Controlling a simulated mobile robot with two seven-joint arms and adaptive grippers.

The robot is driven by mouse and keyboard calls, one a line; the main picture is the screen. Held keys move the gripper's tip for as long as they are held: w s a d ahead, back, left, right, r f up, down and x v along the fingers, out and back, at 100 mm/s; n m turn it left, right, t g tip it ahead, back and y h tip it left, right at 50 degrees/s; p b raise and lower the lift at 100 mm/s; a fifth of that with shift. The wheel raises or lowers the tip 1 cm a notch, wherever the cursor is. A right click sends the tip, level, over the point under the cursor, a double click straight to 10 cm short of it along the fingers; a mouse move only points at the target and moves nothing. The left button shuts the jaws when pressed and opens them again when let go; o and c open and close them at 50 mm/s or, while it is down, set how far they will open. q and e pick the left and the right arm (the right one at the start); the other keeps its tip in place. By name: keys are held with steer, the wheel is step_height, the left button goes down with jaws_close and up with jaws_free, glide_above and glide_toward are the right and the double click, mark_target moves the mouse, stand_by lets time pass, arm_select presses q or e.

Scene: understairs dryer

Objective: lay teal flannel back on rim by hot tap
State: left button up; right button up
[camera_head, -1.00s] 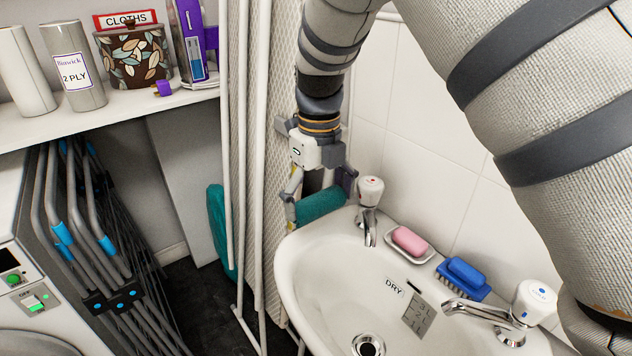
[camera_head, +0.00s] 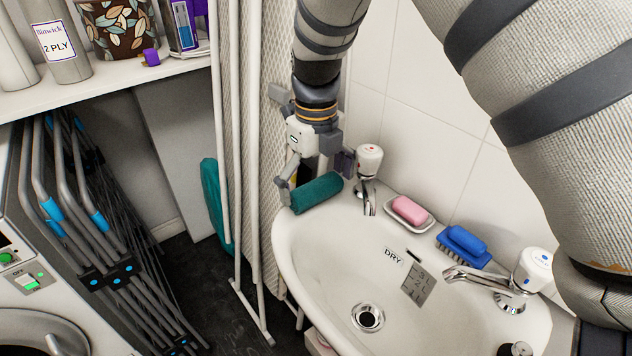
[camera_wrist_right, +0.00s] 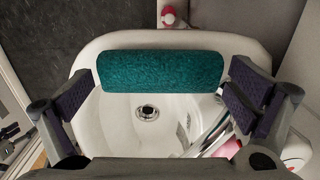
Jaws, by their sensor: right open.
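The rolled teal flannel (camera_head: 317,194) lies on the back left rim of the white basin (camera_head: 283,243), beside the hot tap (camera_head: 367,172) with the red-marked top. My right gripper (camera_head: 314,174) is just above the flannel, open, with a finger off each end. In the right wrist view the flannel (camera_wrist_right: 160,71) lies across the basin rim between the spread fingers, with a gap at each end. Whether its underside touches the rim all along is hidden. My left gripper is not in view.
A pink soap (camera_head: 410,210) in its dish and a blue brush (camera_head: 464,243) sit along the wall side, before the cold tap (camera_head: 530,275). White poles (camera_head: 238,170) stand close left of the gripper. A folded airer (camera_head: 85,230) is further left. The basin bowl is empty.

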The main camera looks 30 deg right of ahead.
step_height(320, 180, up, 12)
stand_by(0.3)
stand_by(0.4)
